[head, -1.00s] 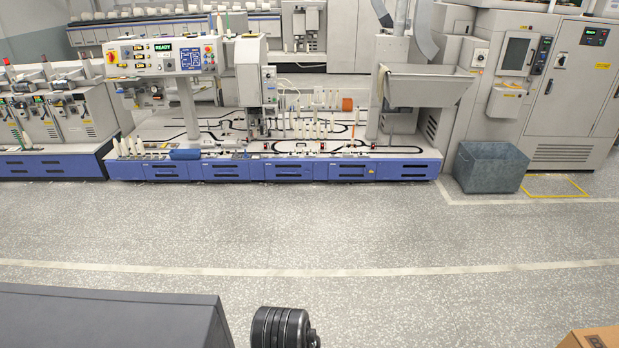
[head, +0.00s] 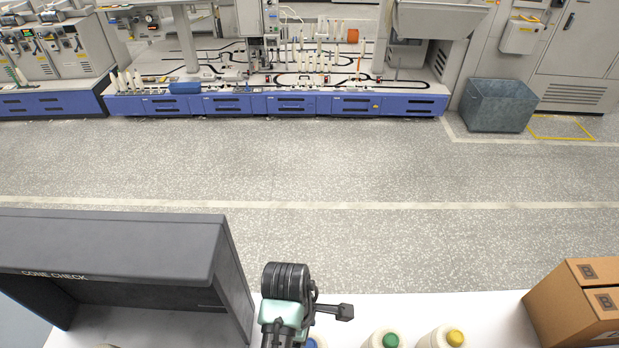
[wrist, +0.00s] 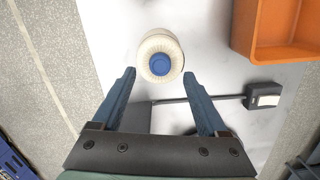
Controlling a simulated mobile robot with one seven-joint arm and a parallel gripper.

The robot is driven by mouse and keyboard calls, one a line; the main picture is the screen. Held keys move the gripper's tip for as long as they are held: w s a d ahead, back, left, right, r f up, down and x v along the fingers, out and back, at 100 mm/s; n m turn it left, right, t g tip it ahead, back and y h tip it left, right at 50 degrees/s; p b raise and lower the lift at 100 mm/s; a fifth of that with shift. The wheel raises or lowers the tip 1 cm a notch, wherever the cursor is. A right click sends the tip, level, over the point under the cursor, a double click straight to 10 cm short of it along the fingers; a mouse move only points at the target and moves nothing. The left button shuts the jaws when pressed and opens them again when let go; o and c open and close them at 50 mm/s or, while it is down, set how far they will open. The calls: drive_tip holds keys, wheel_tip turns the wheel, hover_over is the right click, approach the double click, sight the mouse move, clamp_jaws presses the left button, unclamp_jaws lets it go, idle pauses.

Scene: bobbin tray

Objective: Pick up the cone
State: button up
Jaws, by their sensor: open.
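In the wrist view a cream wound cone (wrist: 149,46) with a blue top stands on the white table (wrist: 205,50). It shows just beyond the fingertips of my gripper (wrist: 159,76), roughly centred between them. My gripper is open and empty; the fingers do not appear to touch the cone. In the head view a cone with a blue top (head: 317,342) is mostly hidden behind my arm. A cone with a green top (head: 390,341) and one with a yellow top (head: 455,338) stand to its right, cut by the bottom edge.
A dark grey "CONE CHECK" housing (head: 110,245) stands on the table at left. A cardboard box (head: 565,300) is at right. In the wrist view an orange bin (wrist: 243,30) is at upper right, and a small dark box (wrist: 263,95) on a thin bar is near the right finger.

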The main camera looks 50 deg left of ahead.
sight(309, 344)
drive_tip(key=shift+w+d+f+p, duration=0.1)
drive_tip(key=shift+f+p, duration=0.05)
drive_tip(key=shift+f, duration=0.7)
drive_tip(key=shift+d+f+p, duration=0.1)
drive_tip(key=shift+f+p, duration=0.05)
drive_tip(key=shift+f, duration=0.65)
clamp_jaws()
